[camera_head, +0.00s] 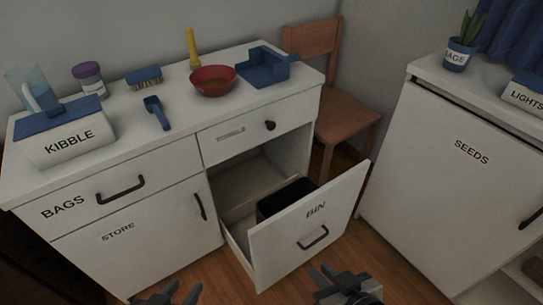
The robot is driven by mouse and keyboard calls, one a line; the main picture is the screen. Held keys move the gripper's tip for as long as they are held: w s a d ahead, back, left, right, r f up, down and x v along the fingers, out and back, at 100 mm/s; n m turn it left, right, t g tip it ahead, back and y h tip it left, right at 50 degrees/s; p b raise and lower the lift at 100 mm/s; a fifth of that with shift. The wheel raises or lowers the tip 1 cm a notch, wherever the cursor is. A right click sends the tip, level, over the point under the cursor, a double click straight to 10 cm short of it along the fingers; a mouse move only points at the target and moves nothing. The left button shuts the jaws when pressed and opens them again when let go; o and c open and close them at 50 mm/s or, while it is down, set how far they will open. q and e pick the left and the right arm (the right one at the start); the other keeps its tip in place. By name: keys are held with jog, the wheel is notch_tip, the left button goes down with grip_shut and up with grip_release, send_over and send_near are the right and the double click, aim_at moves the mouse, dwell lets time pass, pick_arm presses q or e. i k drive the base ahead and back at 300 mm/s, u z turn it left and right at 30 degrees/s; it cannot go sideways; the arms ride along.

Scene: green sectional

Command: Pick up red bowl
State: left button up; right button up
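The red bowl (213,82) stands upright on the white cabinet top (196,115), between a blue scoop and a blue dustpan-like tray. My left gripper (172,290) shows at the bottom edge, low in front of the cabinet and well apart from the bowl. Its fingers are spread with nothing visible between them. My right gripper (326,277) is at the bottom, just in front of the pulled-out bin drawer, far below the bowl. Its dark fingers look apart, with nothing visible between them.
The BIN drawer (279,240) is pulled out, with a black bin (285,199) inside. On the top are a KIBBLE box (66,139), blue scoop (156,112), brush (144,77), yellow bottle (192,48) and blue tray (264,68). A wooden chair (345,105) stands behind right.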

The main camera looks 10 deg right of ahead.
aim_at(213, 80)
jog(key=u, duration=0.5)
jog(key=i, duration=0.4)
jog(key=z, duration=3)
jog(key=k, duration=0.8)
jog(key=u, duration=1.4)
jog(key=i, duration=0.5)
jog(key=z, duration=0.15)
